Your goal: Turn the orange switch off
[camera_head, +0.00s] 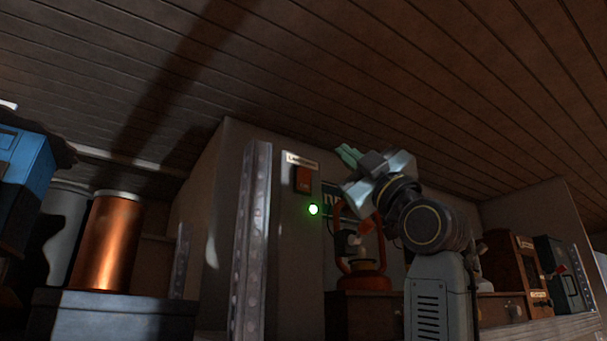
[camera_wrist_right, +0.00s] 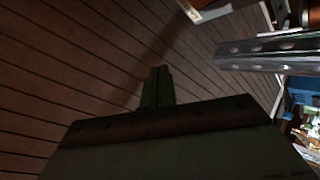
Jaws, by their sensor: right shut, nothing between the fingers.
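The orange switch (camera_head: 303,179) is a small rocker on a grey upright panel, under a pale label plate (camera_head: 301,160). A round green light (camera_head: 313,210) glows just below it. My right gripper (camera_head: 346,154) is shut and empty, up and to the right of the switch and apart from it in the picture. In the right wrist view its closed fingers (camera_wrist_right: 157,86) point at the plank ceiling. The switch cannot be made out clearly in that view. My left gripper is not in view.
A perforated metal post (camera_head: 251,240) stands just left of the panel. An orange lantern (camera_head: 360,250) stands on the shelf behind my right arm. A copper cylinder (camera_head: 109,240) and a blue box (camera_head: 22,172) are at the left. The plank ceiling (camera_head: 400,80) is overhead.

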